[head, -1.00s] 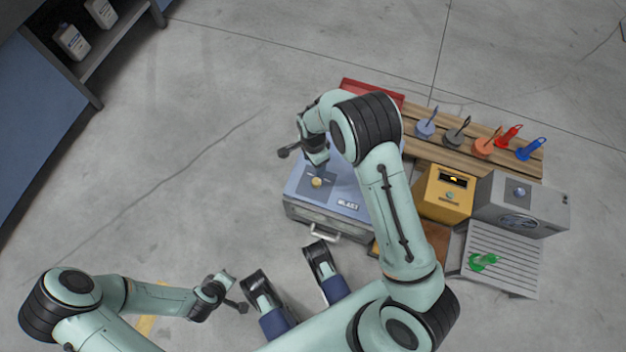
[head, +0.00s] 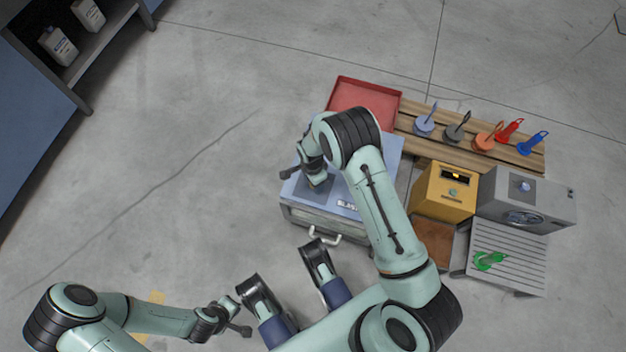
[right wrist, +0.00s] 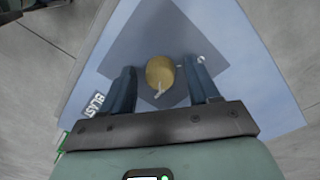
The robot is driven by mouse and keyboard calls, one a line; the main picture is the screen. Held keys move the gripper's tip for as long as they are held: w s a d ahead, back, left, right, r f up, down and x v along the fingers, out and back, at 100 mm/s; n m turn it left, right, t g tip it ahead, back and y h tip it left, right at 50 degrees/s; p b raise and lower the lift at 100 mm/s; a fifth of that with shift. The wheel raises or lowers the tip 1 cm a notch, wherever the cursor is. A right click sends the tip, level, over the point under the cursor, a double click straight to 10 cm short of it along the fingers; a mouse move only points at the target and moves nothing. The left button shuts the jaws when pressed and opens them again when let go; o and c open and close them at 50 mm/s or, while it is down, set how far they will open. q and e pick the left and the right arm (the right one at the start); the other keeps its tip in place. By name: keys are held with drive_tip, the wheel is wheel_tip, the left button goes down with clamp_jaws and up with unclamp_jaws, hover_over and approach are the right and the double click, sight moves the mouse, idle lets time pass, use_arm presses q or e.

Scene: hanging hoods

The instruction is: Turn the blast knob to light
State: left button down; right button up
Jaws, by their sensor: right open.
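The blast box (head: 300,212) has a blue-grey top, a front handle and a BLAST label (head: 347,204). In the right wrist view, its brass-coloured round knob (right wrist: 160,72) sits on a darker square plate (right wrist: 150,40). A pale pointer on the knob points down and slightly left. A small white mark (right wrist: 201,59) lies right of the knob. My right gripper (right wrist: 160,68) is open, with one finger on each side of the knob; contact cannot be told. In the head view my right gripper (head: 316,182) hides the knob. My left gripper (head: 236,318) is at lower left, away from the box.
A red tray (head: 365,97) is behind the box. A wooden pallet (head: 415,150) bears several coloured tools. A yellow box (head: 440,195), a grey box (head: 540,200) and a slatted grey tray (head: 515,265) with a green item stand to the right.

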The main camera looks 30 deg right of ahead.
drive_tip(key=c, duration=1)
drive_tip(key=shift+c, duration=0.2)
use_arm(q)
drive_tip(key=shift+w+r, duration=0.1)
use_arm(e)
drive_tip(key=shift+n, duration=0.3)
drive_tip(key=n, duration=0.3)
drive_tip(key=shift+s+n+p, duration=0.1)
drive_tip(key=shift+n+p, duration=0.25)
drive_tip(key=shift+n, duration=0.05)
drive_tip(key=n, duration=0.5)
drive_tip(key=shift+p, duration=0.3)
drive_tip(key=n, duration=0.5)
drive_tip(key=shift+s+n+t+h, duration=0.1)
drive_tip(key=shift+n+t+h, duration=0.2)
drive_tip(key=shift+n, duration=0.1)
use_arm(q)
drive_tip(key=shift+t, duration=0.6)
drive_tip(key=shift+w+d+r, duration=0.15)
drive_tip(key=shift+w+r, duration=0.55)
drive_tip(key=shift+w, duration=0.15)
drive_tip(key=shift+w+d+r, duration=0.1)
drive_tip(key=shift+w+r, duration=0.55)
drive_tip(key=shift+w, duration=0.2)
use_arm(e)
drive_tip(key=shift+d+n, duration=0.1)
drive_tip(key=shift+n, duration=2.2)
